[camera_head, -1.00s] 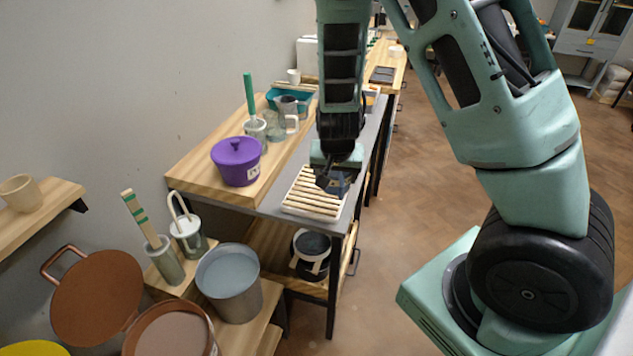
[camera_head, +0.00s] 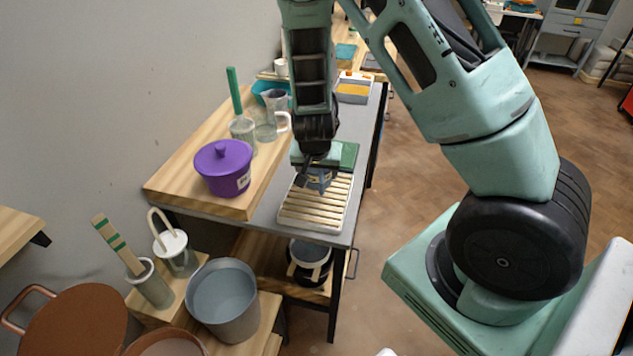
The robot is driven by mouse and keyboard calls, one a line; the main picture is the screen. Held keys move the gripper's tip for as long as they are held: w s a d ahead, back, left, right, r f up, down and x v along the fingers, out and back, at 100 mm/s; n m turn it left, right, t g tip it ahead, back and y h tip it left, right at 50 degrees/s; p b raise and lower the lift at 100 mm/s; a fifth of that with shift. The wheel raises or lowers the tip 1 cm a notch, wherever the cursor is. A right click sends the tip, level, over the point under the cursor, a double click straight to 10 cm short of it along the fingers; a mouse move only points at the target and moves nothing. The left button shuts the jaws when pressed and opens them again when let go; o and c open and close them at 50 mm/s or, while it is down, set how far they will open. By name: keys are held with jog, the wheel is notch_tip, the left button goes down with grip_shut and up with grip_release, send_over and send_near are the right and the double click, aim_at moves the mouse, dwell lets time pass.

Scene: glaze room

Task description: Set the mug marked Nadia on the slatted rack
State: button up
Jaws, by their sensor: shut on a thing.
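The slatted rack (camera_head: 312,213), with pale slats in a light frame, lies on the grey counter section. My gripper (camera_head: 317,172) points down over the back part of the rack. It is shut on a small blue-grey mug (camera_head: 320,183), mostly hidden by the jaws. No name can be read on it. I cannot tell whether the mug touches the slats or hangs just above them.
A purple lidded pot (camera_head: 222,168), a jar with a green handle (camera_head: 242,128) and a clear jug (camera_head: 274,112) stand left of the rack. The rack's front slats are clear.

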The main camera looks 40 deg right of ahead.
aim_at(317, 182)
jog(key=shift+f, duration=1.8)
jog(key=shift+f, duration=0.2)
jog(key=o, duration=1.1)
jog(key=shift+o, duration=0.2)
jog(key=shift+r, duration=0.1)
